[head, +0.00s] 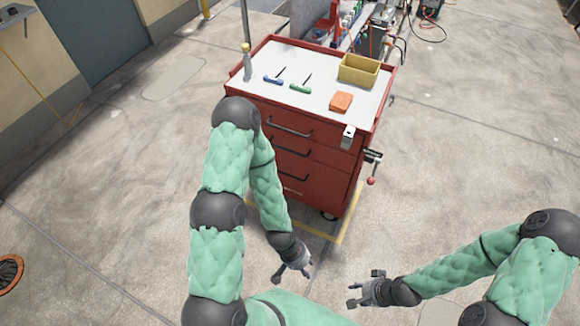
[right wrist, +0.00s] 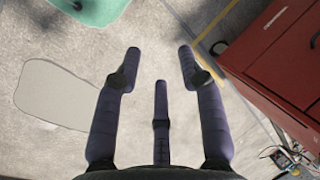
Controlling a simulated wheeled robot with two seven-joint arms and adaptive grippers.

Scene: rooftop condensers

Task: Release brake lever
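A red tool cart (head: 300,150) stands ahead of me. The brake lever (head: 371,180), with a red knob at its lower end, is on the cart's right side beneath a small dark plate (head: 372,156). My left gripper (head: 293,275) is open and empty, in front of the cart near its lower left. My right gripper (head: 360,289) is open and empty, nearer to me than the lever and well apart from it. In the right wrist view its spread fingers (right wrist: 160,62) are over bare floor, and the cart (right wrist: 285,55) is at the right. I cannot make out the lever there.
The cart top (head: 310,80) holds a yellow bin (head: 358,70), an orange block (head: 341,102), a spray bottle (head: 247,62), and blue (head: 273,80) and green (head: 300,88) tools. Equipment and cables (head: 385,25) lie behind.

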